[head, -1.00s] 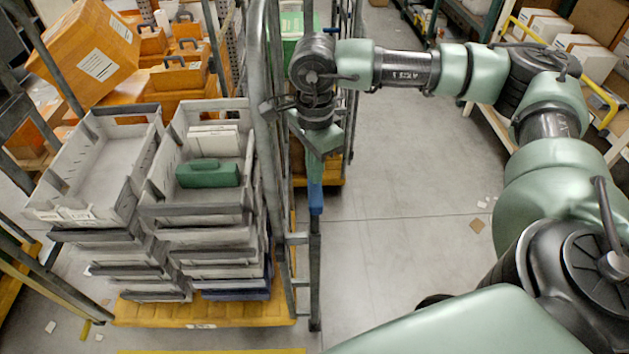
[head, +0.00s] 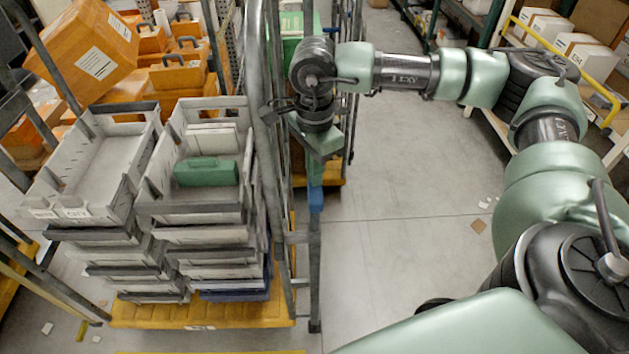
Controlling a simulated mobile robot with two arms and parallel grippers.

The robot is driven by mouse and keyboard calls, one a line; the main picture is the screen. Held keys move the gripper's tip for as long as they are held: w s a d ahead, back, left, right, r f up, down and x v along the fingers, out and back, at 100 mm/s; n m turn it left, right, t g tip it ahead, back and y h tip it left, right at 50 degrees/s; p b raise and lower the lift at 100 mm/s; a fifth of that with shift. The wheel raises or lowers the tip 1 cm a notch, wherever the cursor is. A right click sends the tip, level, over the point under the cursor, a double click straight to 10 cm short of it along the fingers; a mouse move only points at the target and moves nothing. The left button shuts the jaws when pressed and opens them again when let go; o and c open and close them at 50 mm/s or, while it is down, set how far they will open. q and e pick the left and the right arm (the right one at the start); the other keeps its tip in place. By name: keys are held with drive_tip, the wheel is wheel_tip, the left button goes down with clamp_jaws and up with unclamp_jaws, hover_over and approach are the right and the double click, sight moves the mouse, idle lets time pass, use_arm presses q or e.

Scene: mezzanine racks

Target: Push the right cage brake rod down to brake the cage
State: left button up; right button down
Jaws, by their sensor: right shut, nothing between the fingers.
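The cage (head: 262,130) is a grey metal frame on an orange base, holding stacked grey trays. Its brake rod (head: 315,265) is a grey upright bar with a blue part (head: 316,200) near its top, at the right side of the cage. My right gripper (head: 316,182) is shut and empty. It points down, with its fingertips just at the top of the blue part. I cannot tell whether they touch it. My left gripper is not in view.
Orange boxes (head: 90,50) and cases stand behind the cage on the left. A green case (head: 207,172) lies in the right tray stack. Shelves with white boxes (head: 533,27) stand at the right. The floor (head: 400,190) between is mostly clear.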

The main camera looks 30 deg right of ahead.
sight(315, 190)
drive_tip(key=shift+f+b, duration=2.15)
drive_tip(key=shift+f, duration=0.45)
drive_tip(key=shift+r+p, duration=1.9)
drive_tip(key=shift+r, duration=1.75)
